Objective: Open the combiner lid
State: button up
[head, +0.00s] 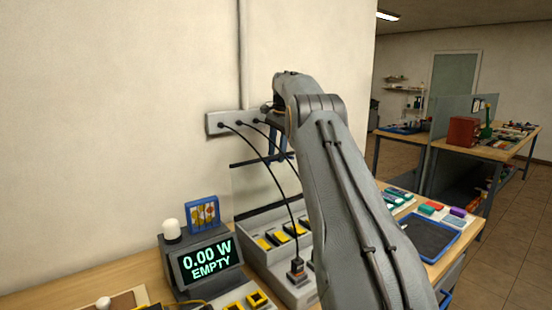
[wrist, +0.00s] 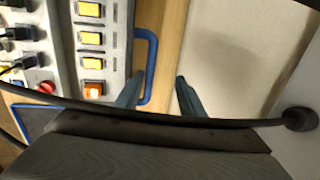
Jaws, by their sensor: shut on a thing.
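My gripper (wrist: 161,82) is at the wall end of my arm. In the wrist view its two blue-grey fingers lie either side of the outer bar of a blue U-shaped handle (wrist: 150,55). The gripper is shut on this handle, though the contact is not clearly visible. The handle lies beside a grey panel (wrist: 104,20) with yellow switches and an orange one. I cannot tell which surface is the combiner lid.
A grey wall strip (head: 214,123) has black cables running down to the grey switch unit (head: 257,256) on the bench. A display (head: 207,261) reads 0.00 W EMPTY. My arm hides part of the bench. A dark blue-rimmed tray (head: 430,238) lies to the right.

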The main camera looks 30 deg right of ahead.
jog(key=r, duration=0.5)
jog(key=shift+s+r, duration=0.35)
jog(key=shift+r, duration=0.05)
jog(key=shift+s+r, duration=0.25)
jog(key=shift+r, duration=0.15)
jog(key=shift+d, duration=0.1)
